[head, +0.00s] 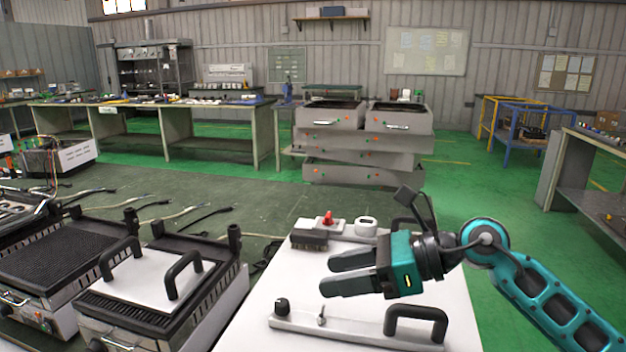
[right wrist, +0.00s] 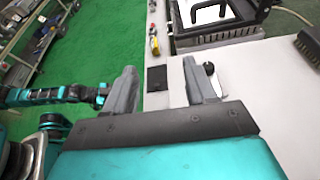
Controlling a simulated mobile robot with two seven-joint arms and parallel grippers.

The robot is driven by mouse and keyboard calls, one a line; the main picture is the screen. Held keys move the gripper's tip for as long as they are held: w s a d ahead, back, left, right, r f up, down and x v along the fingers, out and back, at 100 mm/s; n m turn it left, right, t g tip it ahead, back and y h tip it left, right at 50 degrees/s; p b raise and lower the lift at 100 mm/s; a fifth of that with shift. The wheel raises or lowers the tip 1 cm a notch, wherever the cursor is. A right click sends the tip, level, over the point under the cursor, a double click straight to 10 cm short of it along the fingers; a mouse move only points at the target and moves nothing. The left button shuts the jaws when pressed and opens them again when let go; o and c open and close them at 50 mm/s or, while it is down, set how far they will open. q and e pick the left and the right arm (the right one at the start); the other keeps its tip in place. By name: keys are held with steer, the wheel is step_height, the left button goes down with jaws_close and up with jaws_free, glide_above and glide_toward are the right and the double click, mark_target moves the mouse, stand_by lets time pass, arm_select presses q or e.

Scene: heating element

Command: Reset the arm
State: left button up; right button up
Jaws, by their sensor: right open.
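My right arm (head: 545,295) is teal and black and comes in from the right in the head view. Its right gripper (head: 332,274) points left and hangs above the white tabletop. Its two grey fingers are apart with nothing between them. The right wrist view shows the same right gripper (right wrist: 161,80) with both fingers spread and empty over the table edge. Teal links of my own body show at the left of that view. I see no left gripper in the head view.
The white tabletop (head: 262,300) bears a brush (head: 309,241), a red-knobbed switch (head: 327,219), and a light metal panel (head: 350,328) with a black handle (head: 416,318) below the gripper. Contact grills (head: 165,285) stand to the left. Green floor (head: 500,220) lies open at the right.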

step_height(320, 180, up, 4)
steer(key=s+a+r+m+t+y, duration=0.1)
steer(key=s+a+m+t+y, duration=0.15)
steer(key=m+y, duration=0.25)
steer(key=w+d+m+t+h, duration=0.3)
steer(key=d+m+t+h, duration=0.45)
steer(key=m+t, duration=1.05)
steer(key=s+d+f+m+g+h, duration=0.2)
steer(key=d+f+m+g+h, duration=0.1)
steer(key=f+m, duration=0.3)
steer(key=s+d+f+m+g+h, duration=0.3)
steer(key=d+f+m+h, duration=0.1)
steer(key=m, duration=0.4)
steer(key=s+d+f+m+g+h, duration=0.2)
steer(key=d+f+m+g+h, duration=0.2)
steer(key=f+m, duration=0.3)
steer(key=shift+s+f+h, duration=0.35)
steer(key=shift+f+h, duration=0.3)
steer(key=s+f+m+g+y, duration=0.1)
steer(key=s+f+m+g, duration=0.1)
steer(key=s+f+g, duration=0.5)
steer(key=s+f+m+g+y, duration=0.1)
steer(key=s+f+m+g, duration=0.2)
steer(key=s, duration=0.9)
steer(key=w+a+f+n+t+y, duration=0.1)
steer(key=w+a+f+t, duration=0.2)
steer(key=w+f+t, duration=0.4)
steer(key=shift+w+a+f, duration=0.2)
steer(key=shift+w+f, duration=0.45)
steer(key=shift+f, duration=0.4)
